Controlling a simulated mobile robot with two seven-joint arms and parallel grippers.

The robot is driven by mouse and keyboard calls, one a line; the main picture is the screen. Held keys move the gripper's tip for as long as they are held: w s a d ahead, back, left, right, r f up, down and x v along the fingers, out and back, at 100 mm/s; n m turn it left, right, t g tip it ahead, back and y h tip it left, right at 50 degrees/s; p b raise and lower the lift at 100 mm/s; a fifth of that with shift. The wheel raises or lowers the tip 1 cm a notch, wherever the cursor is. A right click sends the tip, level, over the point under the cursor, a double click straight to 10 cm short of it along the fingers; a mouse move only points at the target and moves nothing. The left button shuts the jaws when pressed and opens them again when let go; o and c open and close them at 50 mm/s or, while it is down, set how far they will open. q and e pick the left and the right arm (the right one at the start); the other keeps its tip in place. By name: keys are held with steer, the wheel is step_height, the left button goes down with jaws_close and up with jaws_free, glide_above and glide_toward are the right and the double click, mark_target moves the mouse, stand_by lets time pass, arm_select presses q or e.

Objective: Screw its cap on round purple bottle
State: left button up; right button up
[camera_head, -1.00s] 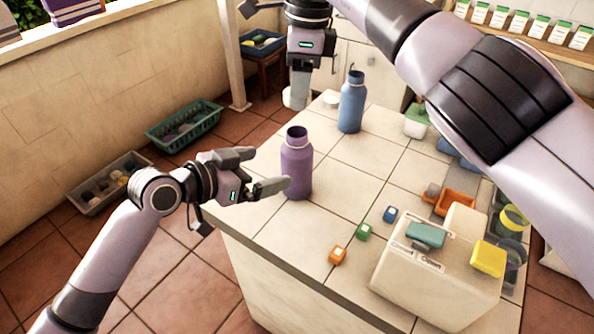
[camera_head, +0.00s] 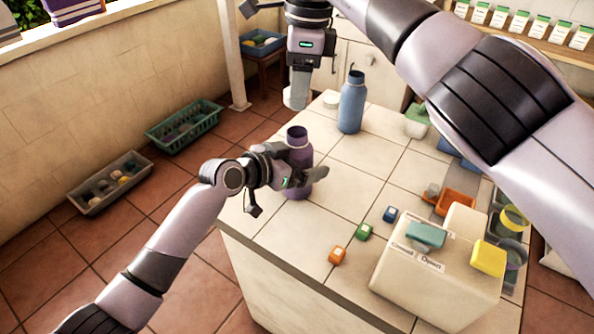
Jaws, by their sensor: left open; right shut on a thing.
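The round purple bottle (camera_head: 299,142) stands upright on the tiled counter near its left edge, with a dark open mouth and a pale ring at its neck. No cap is on it. My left gripper (camera_head: 312,178) is open at the bottle's lower body, with its fingers pointing right. The gripper hides part of the bottle, and contact cannot be told. My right gripper (camera_head: 297,98) hangs fingers down above and beyond the bottle, apart from it. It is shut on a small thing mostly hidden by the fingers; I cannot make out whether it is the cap.
A blue bottle (camera_head: 352,103) stands behind the purple one, with a small white round thing (camera_head: 331,100) nearby. A cream box (camera_head: 440,270), small coloured blocks and an orange tray (camera_head: 457,202) are at the right. Crates lie on the floor. The counter's middle is clear.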

arm_select(q)
steer(key=c, duration=1.5)
arm_select(e)
steer(key=shift+f, duration=2.5)
steer(key=shift+a+f, duration=0.1)
steer(key=shift+f, duration=0.8)
steer(key=shift+f, duration=0.55)
arm_select(q)
jaws_close()
arm_select(e)
steer(key=m, duration=0.6)
steer(key=shift+t, duration=0.3)
